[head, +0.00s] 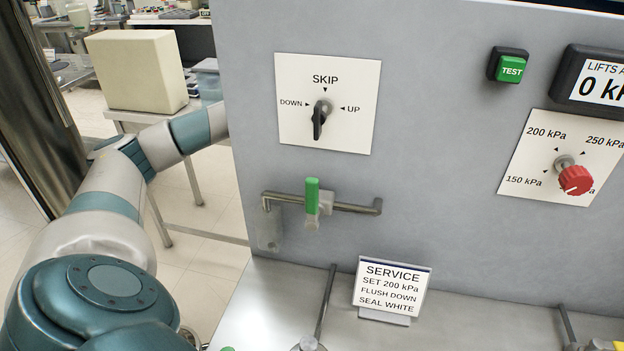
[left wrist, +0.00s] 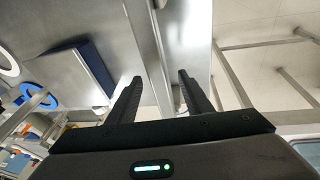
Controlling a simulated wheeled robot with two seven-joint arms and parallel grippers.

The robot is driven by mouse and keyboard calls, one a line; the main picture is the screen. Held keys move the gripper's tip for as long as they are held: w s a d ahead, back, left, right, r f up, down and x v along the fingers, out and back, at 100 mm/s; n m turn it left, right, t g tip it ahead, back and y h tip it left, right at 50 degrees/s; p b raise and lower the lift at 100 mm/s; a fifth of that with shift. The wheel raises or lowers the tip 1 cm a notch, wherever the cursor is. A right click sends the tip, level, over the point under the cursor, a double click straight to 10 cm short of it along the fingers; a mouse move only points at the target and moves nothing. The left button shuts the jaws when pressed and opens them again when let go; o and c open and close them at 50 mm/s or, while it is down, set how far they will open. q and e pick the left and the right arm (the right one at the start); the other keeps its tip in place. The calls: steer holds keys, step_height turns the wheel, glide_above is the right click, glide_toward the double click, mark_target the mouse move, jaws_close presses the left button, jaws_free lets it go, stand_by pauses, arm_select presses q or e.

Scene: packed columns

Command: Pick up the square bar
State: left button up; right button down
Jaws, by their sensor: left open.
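Beyond the fingertips are a bright metal edge and pale floor. In the head view my left arm reaches away on the left and its far end goes out of sight behind the grey panel (head: 430,140), so the gripper is hidden there. My right gripper is in neither view.
The panel carries a SKIP/DOWN/UP selector (head: 320,115), a green-handled valve (head: 312,195), a green TEST button (head: 511,69) and a red knob (head: 575,180). A SERVICE card (head: 392,287) stands below. The left wrist view shows a white ring (left wrist: 8,72) and a blue-edged block (left wrist: 88,68).

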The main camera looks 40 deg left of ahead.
arm_select(q)
steer(key=shift+c, duration=0.3)
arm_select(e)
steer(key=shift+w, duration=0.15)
arm_select(q)
jaws_close()
steer(key=shift+r, duration=0.1)
steer(key=shift+r, duration=0.1)
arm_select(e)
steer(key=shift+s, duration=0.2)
